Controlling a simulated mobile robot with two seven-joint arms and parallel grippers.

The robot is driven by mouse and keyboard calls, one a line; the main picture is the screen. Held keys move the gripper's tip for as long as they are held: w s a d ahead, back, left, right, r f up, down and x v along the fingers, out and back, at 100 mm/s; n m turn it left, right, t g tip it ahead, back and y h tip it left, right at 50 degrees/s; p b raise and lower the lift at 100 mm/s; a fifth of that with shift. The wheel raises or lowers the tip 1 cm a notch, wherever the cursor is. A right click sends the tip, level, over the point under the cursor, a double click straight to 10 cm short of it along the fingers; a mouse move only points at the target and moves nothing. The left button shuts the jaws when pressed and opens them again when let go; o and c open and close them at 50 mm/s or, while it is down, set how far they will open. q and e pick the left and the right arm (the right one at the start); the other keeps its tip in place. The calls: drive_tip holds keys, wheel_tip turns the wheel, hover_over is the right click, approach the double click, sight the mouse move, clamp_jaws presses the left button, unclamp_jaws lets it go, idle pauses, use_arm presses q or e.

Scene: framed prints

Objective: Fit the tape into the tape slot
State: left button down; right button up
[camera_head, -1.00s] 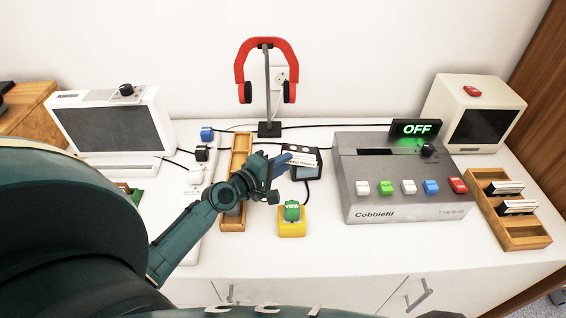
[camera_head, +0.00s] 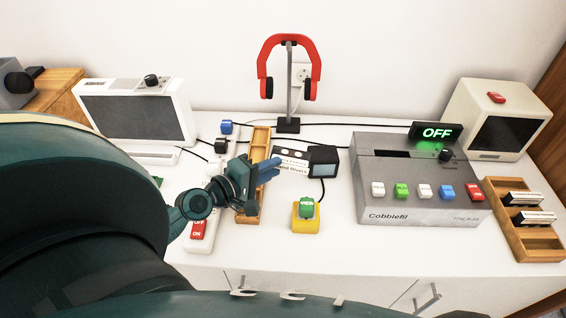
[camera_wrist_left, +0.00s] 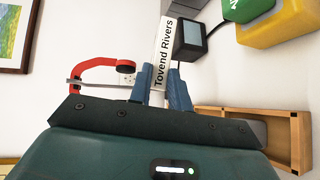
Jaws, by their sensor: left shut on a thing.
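My left gripper (camera_head: 268,172) is shut on a white tape (camera_head: 292,167) and holds it above the table, between the narrow wooden tray and the small dark viewer box. In the left wrist view, the gripper's blue fingers (camera_wrist_left: 162,88) pinch the tape (camera_wrist_left: 163,52), whose label reads "Tovend Rivers". The grey Cobblefil machine (camera_head: 385,205) stands to the right, with a dark slot (camera_head: 405,154) in its top. The tape is well apart from this slot. My right gripper is not in view.
The narrow wooden tray (camera_head: 259,150) lies beside my gripper. The viewer box (camera_head: 322,160) and yellow-based green button (camera_head: 306,210) are close by. Red headphones (camera_head: 289,52) hang behind. Another wooden tray (camera_head: 525,241) at right holds tapes. Monitors stand at both sides.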

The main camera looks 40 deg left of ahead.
use_arm(q)
drive_tip(key=v, duration=0.2)
drive_tip(key=b+v, duration=0.1)
drive_tip(key=v, duration=0.1)
drive_tip(key=shift+s+r, duration=0.3)
drive_tip(key=shift+r, duration=0.15)
